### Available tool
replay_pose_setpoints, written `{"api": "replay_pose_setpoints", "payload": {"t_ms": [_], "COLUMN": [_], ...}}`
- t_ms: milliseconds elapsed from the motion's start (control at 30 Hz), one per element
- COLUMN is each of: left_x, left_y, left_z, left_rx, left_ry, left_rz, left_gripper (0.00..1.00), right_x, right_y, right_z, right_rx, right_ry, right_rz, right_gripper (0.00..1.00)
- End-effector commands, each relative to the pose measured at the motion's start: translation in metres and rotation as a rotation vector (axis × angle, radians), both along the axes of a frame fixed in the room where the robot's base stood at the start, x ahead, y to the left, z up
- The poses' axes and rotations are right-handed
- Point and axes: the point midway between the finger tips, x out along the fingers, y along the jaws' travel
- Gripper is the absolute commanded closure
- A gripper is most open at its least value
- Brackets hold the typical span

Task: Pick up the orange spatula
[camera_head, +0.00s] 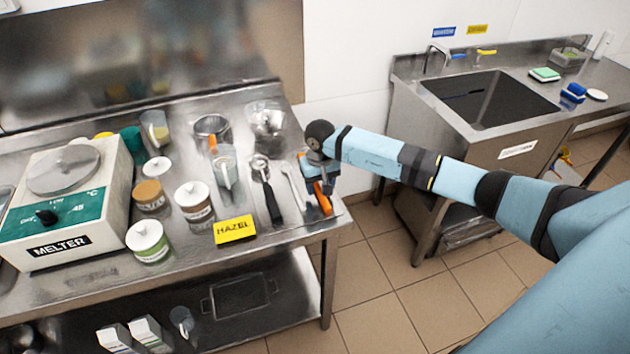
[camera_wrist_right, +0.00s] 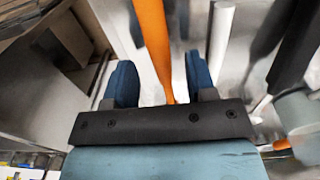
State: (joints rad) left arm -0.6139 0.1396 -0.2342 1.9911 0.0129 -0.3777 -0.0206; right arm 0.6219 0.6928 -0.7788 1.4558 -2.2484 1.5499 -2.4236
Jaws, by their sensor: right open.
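The orange spatula (camera_head: 323,201) lies near the right end of the steel worktable, partly hidden by my right gripper (camera_head: 318,184) in the head view. In the right wrist view, the spatula's long orange handle (camera_wrist_right: 152,45) runs between the two blue fingers of my right gripper (camera_wrist_right: 160,82). The fingers are apart, with visible gaps on both sides of the handle. Contact cannot be told. My left gripper is not in view.
A white utensil (camera_head: 292,186) and a dark-handled scoop (camera_head: 268,193) lie left of the gripper. A clear jug (camera_head: 224,168), lidded jars (camera_head: 193,202), a yellow HAZEL sign (camera_head: 234,229) and a melter (camera_head: 68,205) stand farther left. The table ends just right of the spatula.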

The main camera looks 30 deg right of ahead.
Motion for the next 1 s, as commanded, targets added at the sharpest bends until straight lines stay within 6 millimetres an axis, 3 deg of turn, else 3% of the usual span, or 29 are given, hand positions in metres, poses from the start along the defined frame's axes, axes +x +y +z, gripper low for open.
{"api": "replay_pose_setpoints", "payload": {"t_ms": [167,400,633,1000], "left_x": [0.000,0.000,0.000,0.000], "left_y": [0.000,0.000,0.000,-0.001], "left_z": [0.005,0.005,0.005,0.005], "left_rx": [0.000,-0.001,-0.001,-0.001], "left_ry": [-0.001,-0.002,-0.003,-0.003], "left_rz": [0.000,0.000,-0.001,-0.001], "left_gripper": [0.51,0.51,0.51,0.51], "right_x": [0.000,0.000,0.000,0.001], "right_y": [0.000,0.000,0.000,0.000], "right_z": [-0.018,-0.020,-0.020,-0.016], "right_rx": [0.001,0.000,0.000,0.000], "right_ry": [0.000,-0.001,-0.001,-0.003], "right_rz": [-0.001,0.000,0.000,0.000], "right_gripper": [0.49,0.49,1.00,1.00]}}
